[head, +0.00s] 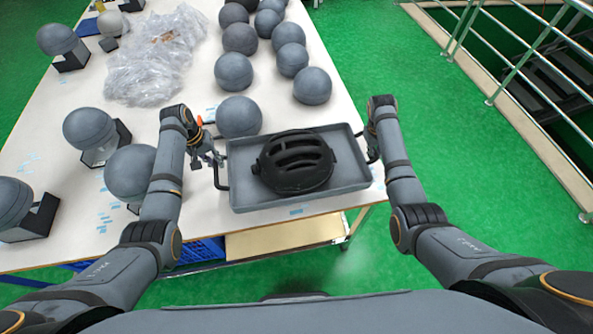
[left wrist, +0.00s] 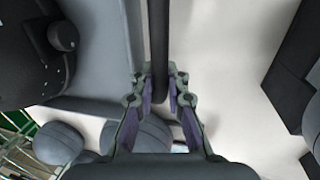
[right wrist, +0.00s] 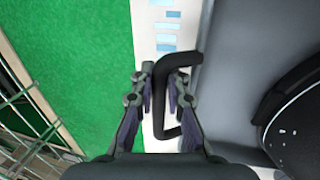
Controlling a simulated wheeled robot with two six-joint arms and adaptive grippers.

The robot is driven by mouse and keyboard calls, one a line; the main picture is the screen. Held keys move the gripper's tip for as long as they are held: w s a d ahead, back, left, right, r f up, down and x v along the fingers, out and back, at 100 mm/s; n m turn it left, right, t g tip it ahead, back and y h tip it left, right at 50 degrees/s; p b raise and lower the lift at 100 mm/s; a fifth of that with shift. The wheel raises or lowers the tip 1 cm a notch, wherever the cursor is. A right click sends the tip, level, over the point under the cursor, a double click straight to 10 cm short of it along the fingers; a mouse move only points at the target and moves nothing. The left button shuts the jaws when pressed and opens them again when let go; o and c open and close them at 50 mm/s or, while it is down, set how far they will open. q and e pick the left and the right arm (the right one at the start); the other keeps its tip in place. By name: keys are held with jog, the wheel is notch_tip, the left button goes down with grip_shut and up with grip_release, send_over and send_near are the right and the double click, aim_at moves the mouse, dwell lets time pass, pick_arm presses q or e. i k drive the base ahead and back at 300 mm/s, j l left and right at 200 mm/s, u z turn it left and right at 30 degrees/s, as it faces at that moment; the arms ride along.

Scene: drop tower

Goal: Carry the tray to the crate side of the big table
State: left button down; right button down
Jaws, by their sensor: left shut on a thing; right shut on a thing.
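The grey tray (head: 243,196) is at the near right corner of the big white table (head: 60,165), with a black slotted helmet-like thing (head: 296,162) in it. I cannot tell whether it rests on the table or hangs just above it. My left gripper (head: 213,160) is shut on the tray's left black handle (left wrist: 158,50). My right gripper (head: 371,146) is shut on the right handle (right wrist: 166,70). I cannot make out for certain which side is the crate side.
A grey ball (head: 239,117) stands close behind the tray, with several more beyond. Balls on dark stands (head: 90,128) line the left. Crumpled clear plastic (head: 155,60) lies behind. A blue slatted thing (head: 200,252) is under the table. Green floor (head: 400,60) is clear at the right, before a railing (head: 520,60).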

aim_at(57, 110)
jog(key=k+j+z, duration=0.1)
jog(key=z, duration=0.3)
jog(key=k+z, duration=0.1)
jog(key=z, duration=0.3)
jog(key=k+z, duration=0.1)
jog(key=z, duration=0.25)
jog(key=k+z, duration=0.1)
jog(key=z, duration=0.3)
jog(key=k+j+z, duration=0.35)
jog(key=k+z, duration=0.85)
jog(key=k, duration=1.55)
jog(key=k+z, duration=0.35)
jog(key=k, duration=0.2)
jog(key=k+l+z, duration=0.15)
jog(key=k+z, duration=0.2)
jog(key=k, duration=0.2)
jog(key=k+l+z, duration=0.25)
jog(key=k+z, duration=0.15)
jog(key=k+j+z, duration=0.2)
jog(key=k+z, duration=0.3)
jog(key=k, duration=0.15)
jog(key=k+z, duration=0.45)
jog(key=k, duration=0.15)
jog(key=k+l+z, duration=0.3)
jog(key=k+z, duration=0.2)
jog(key=k, duration=0.15)
jog(key=k+z, duration=0.45)
jog(key=k, duration=1.2)
jog(key=k+j+u, duration=0.15)
jog(key=k, duration=0.7)
